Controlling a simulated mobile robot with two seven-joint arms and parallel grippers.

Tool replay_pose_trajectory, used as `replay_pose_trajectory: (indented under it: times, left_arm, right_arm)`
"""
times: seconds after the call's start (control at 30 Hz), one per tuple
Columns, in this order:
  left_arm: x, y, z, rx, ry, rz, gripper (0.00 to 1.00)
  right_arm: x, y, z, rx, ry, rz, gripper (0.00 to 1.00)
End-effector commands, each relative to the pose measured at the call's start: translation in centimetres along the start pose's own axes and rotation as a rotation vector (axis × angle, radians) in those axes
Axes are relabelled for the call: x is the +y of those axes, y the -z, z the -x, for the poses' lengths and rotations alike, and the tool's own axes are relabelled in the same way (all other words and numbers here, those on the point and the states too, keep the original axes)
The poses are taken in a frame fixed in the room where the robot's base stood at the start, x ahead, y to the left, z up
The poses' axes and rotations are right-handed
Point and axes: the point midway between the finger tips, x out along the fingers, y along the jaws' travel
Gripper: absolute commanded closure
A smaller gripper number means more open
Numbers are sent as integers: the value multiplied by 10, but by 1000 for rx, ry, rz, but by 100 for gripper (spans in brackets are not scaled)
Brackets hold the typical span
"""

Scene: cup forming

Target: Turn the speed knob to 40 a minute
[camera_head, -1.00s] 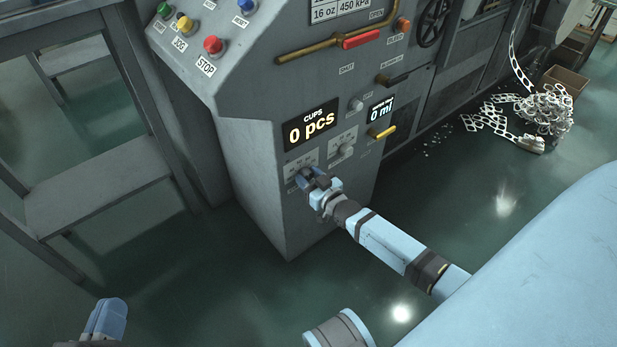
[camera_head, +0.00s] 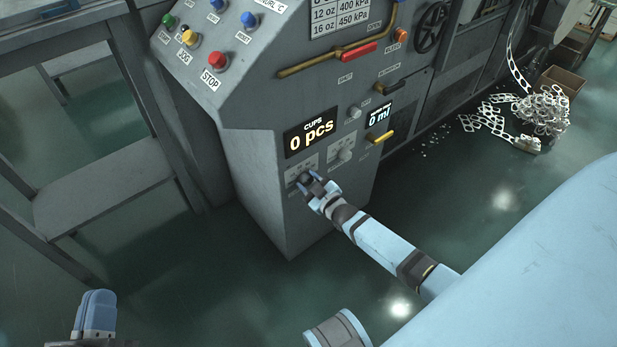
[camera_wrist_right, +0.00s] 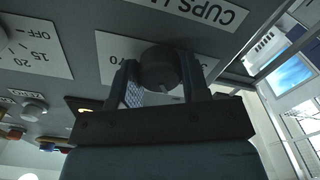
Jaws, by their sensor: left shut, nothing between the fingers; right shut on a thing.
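The speed knob (camera_wrist_right: 160,68) is a dark round knob on the grey machine front, on a white dial plate (camera_wrist_right: 110,48) whose numbers are partly covered. In the right wrist view my right gripper (camera_wrist_right: 158,82) has a finger on each side of the knob and is shut on it. In the head view my right gripper (camera_head: 313,183) reaches the lower dial below the cup counter and hides most of that knob. The pointer setting cannot be read. My left gripper (camera_head: 98,312) is shut and empty at the bottom left, away from the machine.
A second knob (camera_head: 345,155) sits up and right of the held one. The counter display (camera_head: 311,132) reads 0 pcs. A yellow handle (camera_head: 381,137) sticks out to the right. Coloured buttons, including red STOP (camera_head: 216,61), are on the sloped panel above.

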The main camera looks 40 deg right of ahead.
Motion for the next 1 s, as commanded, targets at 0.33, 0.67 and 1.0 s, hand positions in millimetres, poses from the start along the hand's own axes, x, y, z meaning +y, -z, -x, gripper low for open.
replay_pose_trajectory:
  times: [0.33, 0.67, 1.0]
  left_arm:
    - [3, 16, 0, 50, 2, -5, 100]
    - [3, 16, 0, 56, 3, -7, 100]
    - [3, 16, 0, 53, 3, -6, 100]
  right_arm:
    - [0, 1, 0, 0, 0, 153, 82]
    - [-1, 0, 0, 0, 0, 184, 82]
    - [-1, 0, 0, 0, 0, 182, 32]
